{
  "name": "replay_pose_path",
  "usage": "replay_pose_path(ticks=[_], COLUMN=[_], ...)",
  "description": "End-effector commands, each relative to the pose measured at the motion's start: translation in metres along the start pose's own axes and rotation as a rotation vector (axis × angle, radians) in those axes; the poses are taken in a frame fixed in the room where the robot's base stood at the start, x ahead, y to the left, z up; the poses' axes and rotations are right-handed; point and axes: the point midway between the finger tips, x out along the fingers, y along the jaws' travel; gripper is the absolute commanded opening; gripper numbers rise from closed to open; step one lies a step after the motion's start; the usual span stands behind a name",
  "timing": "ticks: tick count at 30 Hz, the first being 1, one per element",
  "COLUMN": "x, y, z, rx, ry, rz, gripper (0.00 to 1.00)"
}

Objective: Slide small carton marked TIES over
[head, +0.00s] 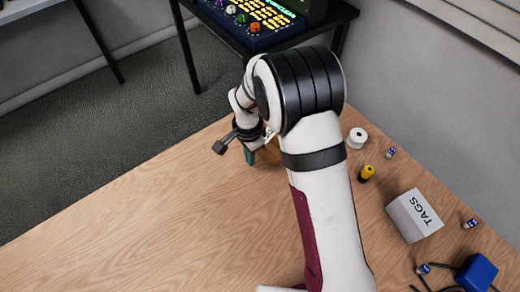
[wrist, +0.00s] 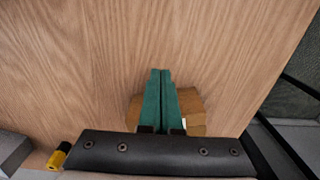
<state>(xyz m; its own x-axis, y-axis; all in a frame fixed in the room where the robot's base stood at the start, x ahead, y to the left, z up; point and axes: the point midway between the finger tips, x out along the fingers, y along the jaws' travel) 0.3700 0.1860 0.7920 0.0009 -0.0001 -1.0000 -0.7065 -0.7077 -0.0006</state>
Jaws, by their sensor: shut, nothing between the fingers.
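A small brown carton (head: 271,152) stands near the far edge of the wooden table, mostly hidden by my arm in the head view. In the wrist view the carton (wrist: 192,112) shows on both sides of the green fingers; no marking can be read on it. My gripper (head: 250,160) is shut and empty, its green fingers pointing down beside the carton. In the wrist view the gripper's fingertips (wrist: 161,73) reach past the carton over bare wood. I cannot tell whether they touch the carton.
A grey carton marked TAGS (head: 415,215) stands at the right. A white spool (head: 357,138), a yellow-and-black spool (head: 366,173), small blue-and-white items and a blue block (head: 477,273) with dark cable lie nearby. The table's left and front area (head: 150,230) is clear.

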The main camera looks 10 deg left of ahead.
Motion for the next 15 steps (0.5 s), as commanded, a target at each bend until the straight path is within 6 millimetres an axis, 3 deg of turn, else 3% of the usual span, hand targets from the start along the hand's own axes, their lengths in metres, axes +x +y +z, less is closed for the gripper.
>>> replay_pose_path(ticks=[3,7,13,15], x=[-0.037,-0.072,-0.098,-0.100], y=[-0.001,-0.001,-0.003,-0.021], z=[0.001,0.001,0.000,-0.007], rx=[0.002,0.001,0.019,0.148], ry=[0.002,0.001,0.000,0.001], rz=[-0.006,-0.004,0.000,0.000], gripper=[0.00,0.00,0.00,0.00])
